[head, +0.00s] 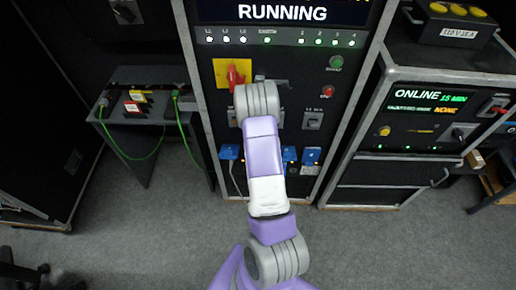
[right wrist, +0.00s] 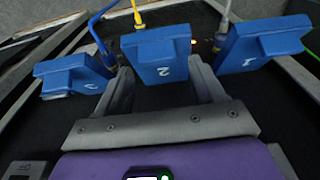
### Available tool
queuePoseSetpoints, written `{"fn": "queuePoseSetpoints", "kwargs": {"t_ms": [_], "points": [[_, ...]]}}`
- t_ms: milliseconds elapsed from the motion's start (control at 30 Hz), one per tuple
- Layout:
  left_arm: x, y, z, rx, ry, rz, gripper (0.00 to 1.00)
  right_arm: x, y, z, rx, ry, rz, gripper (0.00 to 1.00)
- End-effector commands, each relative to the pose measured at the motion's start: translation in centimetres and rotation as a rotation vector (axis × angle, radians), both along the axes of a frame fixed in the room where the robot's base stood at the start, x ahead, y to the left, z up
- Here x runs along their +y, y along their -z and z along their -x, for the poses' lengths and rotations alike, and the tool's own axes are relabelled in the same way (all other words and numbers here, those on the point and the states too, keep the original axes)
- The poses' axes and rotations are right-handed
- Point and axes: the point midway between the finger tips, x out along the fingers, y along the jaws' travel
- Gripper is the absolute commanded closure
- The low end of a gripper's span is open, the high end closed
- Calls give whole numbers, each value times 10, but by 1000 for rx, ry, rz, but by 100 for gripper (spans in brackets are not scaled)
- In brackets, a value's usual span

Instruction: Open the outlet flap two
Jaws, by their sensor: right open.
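The outlet flap two (right wrist: 160,58) is a blue lid with a white 2 in the middle of the right wrist view. My right gripper (right wrist: 161,86) is open, with one grey finger on each side of the lower part of this flap. Contact between the fingers and the flap cannot be told. In the head view my purple and white arm covers the gripper and part of the row of blue flaps. My left gripper is not in view.
A flap marked 1 (right wrist: 262,48) stands to the right and another blue flap (right wrist: 75,74) to the left. A yellow cable (right wrist: 137,14) and a blue cable (right wrist: 96,36) run behind the flaps. A red switch on a yellow plate (head: 234,74) is above the flap row.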

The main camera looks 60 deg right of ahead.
Motion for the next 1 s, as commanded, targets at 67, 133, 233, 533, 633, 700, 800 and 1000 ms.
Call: {"fn": "queuePoseSetpoints", "kwargs": {"t_ms": [67,133,233,533,633,700,800,1000], "points": [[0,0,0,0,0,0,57,0,-2,0,0,0,0,32],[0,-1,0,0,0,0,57,0,-9,0,-1,-1,0,32],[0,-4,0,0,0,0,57,2,-25,0,-2,-2,2,32],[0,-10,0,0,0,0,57,6,-70,3,-3,0,3,32],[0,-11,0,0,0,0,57,7,-75,4,-1,0,2,32],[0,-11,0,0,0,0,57,8,-76,4,-1,1,1,32],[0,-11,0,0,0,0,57,8,-76,4,-1,1,1,32],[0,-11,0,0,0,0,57,8,-76,4,-1,1,1,32]]}}
